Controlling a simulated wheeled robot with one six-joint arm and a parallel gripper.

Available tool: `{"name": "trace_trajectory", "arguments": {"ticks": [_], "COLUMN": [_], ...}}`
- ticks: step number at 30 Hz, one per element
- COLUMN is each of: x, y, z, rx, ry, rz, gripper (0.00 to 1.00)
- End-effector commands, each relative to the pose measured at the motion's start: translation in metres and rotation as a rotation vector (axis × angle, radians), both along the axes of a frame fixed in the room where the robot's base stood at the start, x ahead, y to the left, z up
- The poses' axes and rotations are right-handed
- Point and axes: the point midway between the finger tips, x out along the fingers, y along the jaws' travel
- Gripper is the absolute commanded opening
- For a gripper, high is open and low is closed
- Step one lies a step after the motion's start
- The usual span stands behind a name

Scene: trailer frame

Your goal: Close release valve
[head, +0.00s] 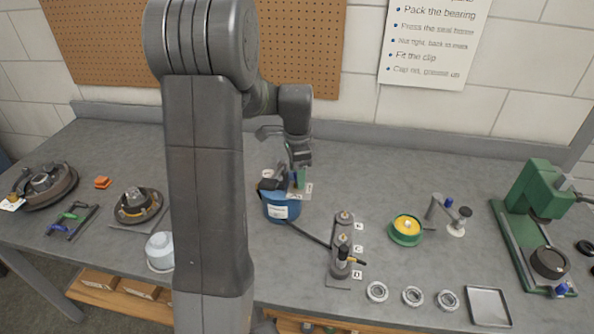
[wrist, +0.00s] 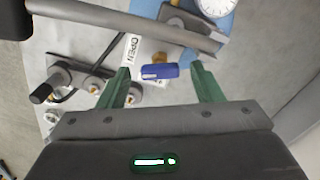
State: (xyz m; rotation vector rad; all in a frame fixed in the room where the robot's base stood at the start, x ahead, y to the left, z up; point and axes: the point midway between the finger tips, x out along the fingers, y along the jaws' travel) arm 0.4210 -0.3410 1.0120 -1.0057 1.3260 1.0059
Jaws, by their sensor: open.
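The release valve has a small blue handle (wrist: 160,71) on a brass stem (wrist: 160,57). It lies beside a white label reading OPEN (wrist: 132,52) in the wrist view. My gripper (wrist: 160,67) is open, with one green finger on each side of the blue handle and no visible contact. Its height above the handle is hard to tell. In the head view my gripper (head: 301,178) points down over the blue pump body (head: 280,207); the valve cannot be made out there.
A grey bar (wrist: 150,27) crosses just beyond the valve, and a dial gauge (wrist: 218,4) sits behind it. A black hose runs to a fitting stand (head: 343,240) on the right. A yellow-and-green round part (head: 406,228) and a green press (head: 537,200) stand farther right.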

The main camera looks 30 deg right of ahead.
Motion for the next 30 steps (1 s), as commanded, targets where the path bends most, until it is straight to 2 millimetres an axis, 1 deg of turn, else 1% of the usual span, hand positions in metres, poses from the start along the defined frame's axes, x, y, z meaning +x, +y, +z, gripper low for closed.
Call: {"name": "trace_trajectory", "arguments": {"ticks": [1, 2, 3, 8, 9, 16, 20, 26, 30], "x": [0.0000, 0.0000, 0.0000, 0.0000, 0.0000, 0.0000, 0.0001, 0.0001, 0.0002], "y": [0.0000, 0.0000, 0.0000, 0.0000, 0.0000, 0.0000, 0.0000, -0.0001, -0.0002], "z": [0.0001, 0.0002, 0.0002, 0.0004, 0.0004, 0.0006, 0.0006, 0.0007, 0.0007], "rx": [0.000, 0.000, 0.000, 0.000, 0.000, 0.000, 0.000, 0.000, 0.000], "ry": [0.000, 0.000, 0.000, 0.000, 0.000, 0.000, 0.000, 0.000, 0.000], "rz": [0.000, 0.000, 0.000, 0.000, 0.000, 0.018, 0.062, 0.191, 0.316], "gripper": [0.60, 0.56, 0.48, 0.17, 0.15, 0.15, 0.15, 0.15, 0.15]}}
